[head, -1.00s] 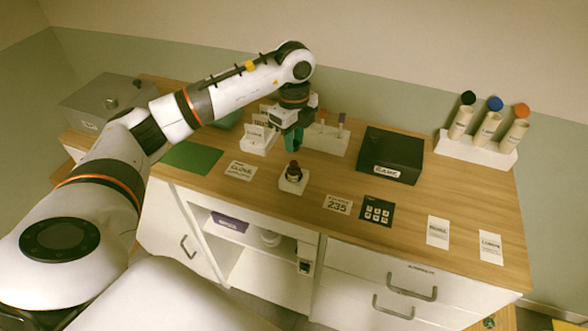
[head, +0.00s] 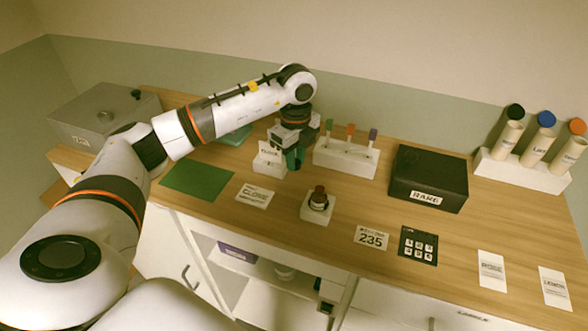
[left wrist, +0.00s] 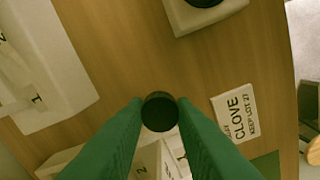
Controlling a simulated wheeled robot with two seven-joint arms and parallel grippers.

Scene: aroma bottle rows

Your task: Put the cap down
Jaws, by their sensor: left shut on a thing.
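My left gripper (head: 294,162) has green fingers pointing down over the wooden counter. In the left wrist view its fingers (left wrist: 159,118) are shut on a small dark round cap (left wrist: 159,108). In the head view the fingers hide the cap. The gripper is between a small white labelled stand (head: 268,160) and a white rack (head: 345,157). A small dark bottle (head: 318,198) stands upright in a white block (head: 317,212), in front and to the right of the gripper. My right gripper is not in view.
A CLOVE card (head: 255,195) and a green mat (head: 197,180) lie at left. A black RARE box (head: 429,178), a 235 card (head: 371,238) and a dark keypad-like card (head: 418,245) are at right. Bare counter lies around the block.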

